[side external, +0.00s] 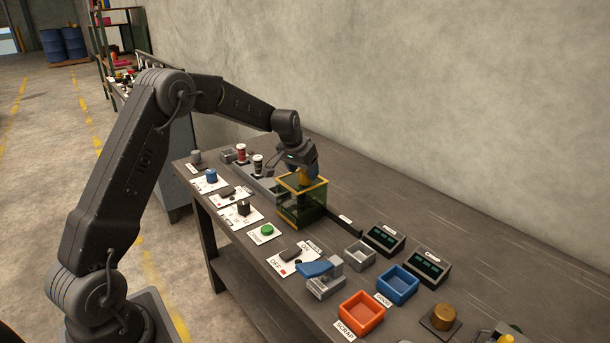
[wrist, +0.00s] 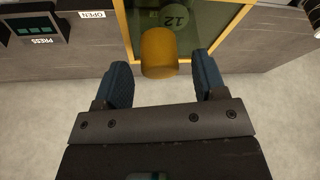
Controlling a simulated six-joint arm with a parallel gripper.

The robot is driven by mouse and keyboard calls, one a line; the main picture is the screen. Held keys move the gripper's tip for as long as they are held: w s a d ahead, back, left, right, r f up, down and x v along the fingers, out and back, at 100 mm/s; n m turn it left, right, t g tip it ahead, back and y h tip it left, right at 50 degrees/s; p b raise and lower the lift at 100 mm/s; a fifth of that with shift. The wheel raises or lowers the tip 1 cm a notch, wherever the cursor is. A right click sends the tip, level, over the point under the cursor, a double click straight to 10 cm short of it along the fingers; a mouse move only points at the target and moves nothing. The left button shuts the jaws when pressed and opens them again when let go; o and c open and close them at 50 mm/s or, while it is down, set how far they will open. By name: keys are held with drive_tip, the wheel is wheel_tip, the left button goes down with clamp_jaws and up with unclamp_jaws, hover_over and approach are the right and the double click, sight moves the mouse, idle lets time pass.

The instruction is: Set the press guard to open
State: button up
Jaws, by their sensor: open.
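The press guard (side external: 302,208) is a box of dark greenish see-through panels with a yellow frame, standing on the bench. In the wrist view, part of its yellow-edged panel (wrist: 205,30) shows at the top, with a "12" behind it. A yellow knob (wrist: 158,50) sticks out from the guard toward my gripper. My gripper (side external: 303,172) is at the top of the guard. In the wrist view, my open gripper (wrist: 161,66) has one blue-grey finger on each side of the knob, with gaps visible. The knob's far end is hidden from the side.
An "OPEN" label (wrist: 92,14) and a "PRESS" display (wrist: 38,28) lie left of the guard in the wrist view. Spools (side external: 258,163) stand behind the guard. A green button (side external: 267,230), an orange bin (side external: 362,311) and a blue bin (side external: 398,286) are nearer. The bench's wall side is clear.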

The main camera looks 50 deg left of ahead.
drive_tip(key=shift+x, duration=1.3)
drive_tip(key=shift+c, duration=0.3)
